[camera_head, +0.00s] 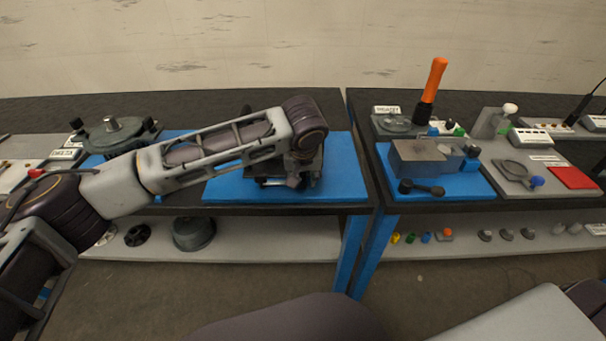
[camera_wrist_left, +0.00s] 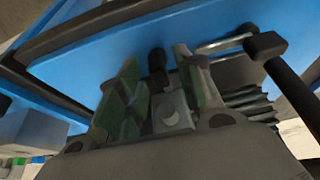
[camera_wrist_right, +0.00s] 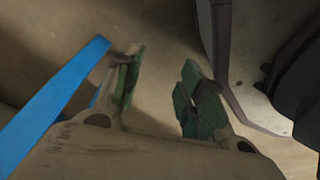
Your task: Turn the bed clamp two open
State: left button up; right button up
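My left gripper (camera_wrist_left: 157,68) is low over the blue mat (camera_head: 345,184) on the left bench. Its green-padded fingers are apart. A dark knob or lever end (camera_wrist_left: 157,60) shows between the fingertips, with visible gaps at its sides; contact cannot be told. In the head view my left wrist covers most of the fixture there, and I cannot tell which part is bed clamp two. A black-ended handle (camera_wrist_left: 265,46) and a silver bar (camera_wrist_left: 222,44) lie right of the fingers in the left wrist view. My right gripper (camera_wrist_right: 158,78) is open and empty above the floor.
Blue bench legs (camera_head: 362,250) stand beside a gap between benches.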

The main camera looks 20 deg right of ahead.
pick_arm(q)
jog(key=shift+c, duration=1.3)
grip_shut()
pick_arm(e)
jog(key=shift+s+d+f, duration=0.1)
jog(key=shift+s+d, duration=0.1)
jog(key=shift+d, duration=0.4)
jog(key=shift+a, duration=0.15)
